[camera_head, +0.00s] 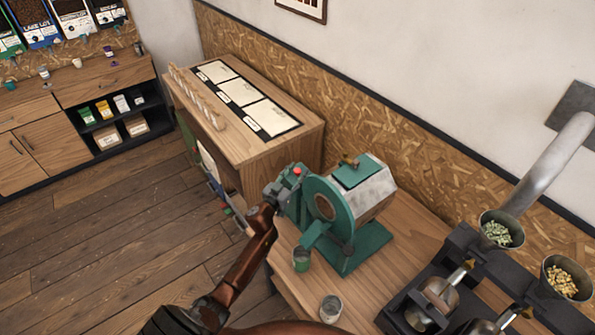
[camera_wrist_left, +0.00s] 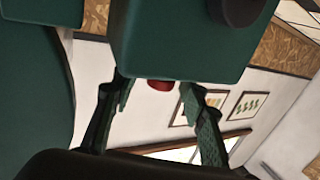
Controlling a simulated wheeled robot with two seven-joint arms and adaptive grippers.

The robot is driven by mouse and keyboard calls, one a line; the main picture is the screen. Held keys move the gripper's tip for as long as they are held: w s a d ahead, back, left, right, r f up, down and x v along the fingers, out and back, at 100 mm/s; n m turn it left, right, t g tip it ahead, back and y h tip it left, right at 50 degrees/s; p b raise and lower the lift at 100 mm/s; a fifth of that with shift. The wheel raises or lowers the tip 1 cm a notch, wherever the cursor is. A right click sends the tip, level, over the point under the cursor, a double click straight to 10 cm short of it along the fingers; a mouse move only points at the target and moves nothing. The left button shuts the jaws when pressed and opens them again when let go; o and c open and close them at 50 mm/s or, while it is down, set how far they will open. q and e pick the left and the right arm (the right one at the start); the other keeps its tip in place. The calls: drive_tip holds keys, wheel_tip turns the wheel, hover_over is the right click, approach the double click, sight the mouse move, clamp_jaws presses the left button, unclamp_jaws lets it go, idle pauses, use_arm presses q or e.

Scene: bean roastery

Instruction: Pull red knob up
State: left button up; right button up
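The red knob (camera_head: 297,171) is a small red spot on the left side of the green machine (camera_head: 331,199) in the head view. In the left wrist view the red knob (camera_wrist_left: 160,85) shows just below a green block (camera_wrist_left: 180,45), partly hidden by it. My left gripper (camera_head: 284,187) is close beside the knob. In the left wrist view my left gripper (camera_wrist_left: 155,92) has its two fingers apart, one on each side of the knob, with visible gaps. Contact with the knob is not visible. My right gripper is not in view.
The machine stands on a wooden table (camera_head: 400,248). A wooden cabinet (camera_head: 285,146) stands behind left. Metal hoppers with beans (camera_head: 566,281) are at right. The floor at left is clear.

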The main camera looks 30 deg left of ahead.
use_arm(q)
drive_tip(key=shift+w, duration=0.3)
drive_tip(key=shift+c, duration=0.5)
clamp_jaws()
